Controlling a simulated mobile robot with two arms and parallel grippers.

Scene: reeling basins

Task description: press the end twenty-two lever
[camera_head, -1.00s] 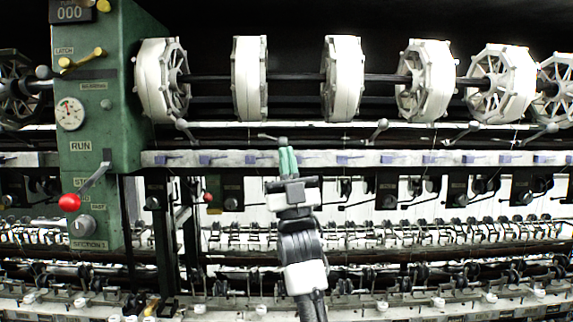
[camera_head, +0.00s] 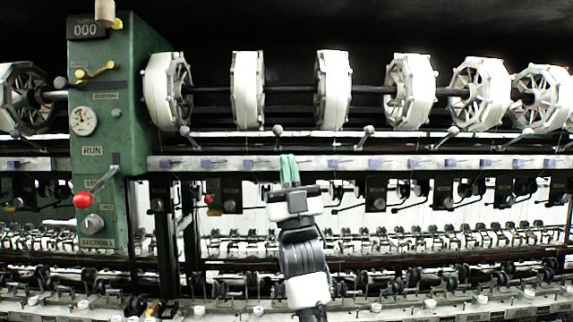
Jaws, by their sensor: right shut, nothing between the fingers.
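Ball-tipped levers stand in a row along the rail below the white reels. One lever (camera_head: 277,130) is just above my right gripper, its knob about level with its neighbours; another lever (camera_head: 368,131) stands to the right and one (camera_head: 184,130) to the left. No number is readable, so I cannot tell which is end twenty-two. My right gripper (camera_head: 289,168) points up from below, its green fingers shut and empty. Its tips are a little below the nearest knob, with a visible gap in the picture. My left gripper is out of view.
A green control box (camera_head: 130,140) with a red-knobbed handle (camera_head: 82,200) stands at the left. White reels (camera_head: 333,90) hang on a shaft above. A pale rail (camera_head: 330,163) runs behind my fingers. Rows of thread fittings fill the space below.

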